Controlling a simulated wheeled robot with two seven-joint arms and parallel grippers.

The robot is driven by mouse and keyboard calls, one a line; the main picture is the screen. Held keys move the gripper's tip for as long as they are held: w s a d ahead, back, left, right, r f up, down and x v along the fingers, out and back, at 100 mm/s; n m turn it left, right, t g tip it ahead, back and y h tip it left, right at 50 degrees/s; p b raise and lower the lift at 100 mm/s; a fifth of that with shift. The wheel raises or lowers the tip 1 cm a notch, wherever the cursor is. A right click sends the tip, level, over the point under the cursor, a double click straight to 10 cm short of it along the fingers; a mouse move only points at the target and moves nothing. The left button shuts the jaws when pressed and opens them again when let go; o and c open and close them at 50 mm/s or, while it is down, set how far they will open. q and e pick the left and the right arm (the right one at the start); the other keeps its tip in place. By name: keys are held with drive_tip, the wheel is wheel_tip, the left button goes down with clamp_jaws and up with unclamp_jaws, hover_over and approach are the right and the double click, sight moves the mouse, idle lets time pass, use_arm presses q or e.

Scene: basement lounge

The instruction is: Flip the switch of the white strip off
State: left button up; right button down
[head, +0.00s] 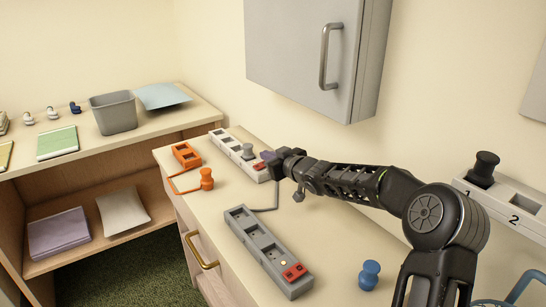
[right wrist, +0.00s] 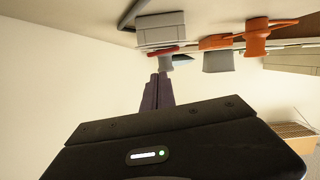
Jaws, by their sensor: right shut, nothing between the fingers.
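The white strip (head: 222,138) lies on the counter near the wall, with its red switch (head: 260,166) at the near end. A grey plug (head: 248,151) stands in one of its sockets. My right gripper (head: 267,156) is shut and empty, its purple-grey fingertips just above and beside the switch. In the right wrist view, the shut fingers (right wrist: 158,80) point at the strip's end (right wrist: 161,27) and its thin red switch (right wrist: 163,50). Whether they touch the switch, and which way it is tilted, I cannot tell. My left gripper is not in view.
A grey strip (head: 248,228) with a red switch lies nearer on the counter. An orange strip (head: 186,154), orange plug (head: 207,178) and blue plug (head: 369,275) are also there. A grey wall cabinet (head: 300,50) hangs above. A numbered white strip (head: 500,195) is at the right.

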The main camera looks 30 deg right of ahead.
drive_tip(key=shift+d+f, duration=0.1)
drive_tip(key=shift+f, duration=0.95)
drive_tip(key=shift+f, duration=0.25)
drive_tip(key=shift+s+d, duration=0.1)
drive_tip(key=shift+s, duration=0.1)
drive_tip(key=v, duration=0.7)
drive_tip(key=shift+s+r, duration=0.2)
drive_tip(key=shift+r+p, duration=0.1)
drive_tip(key=shift+p, duration=0.25)
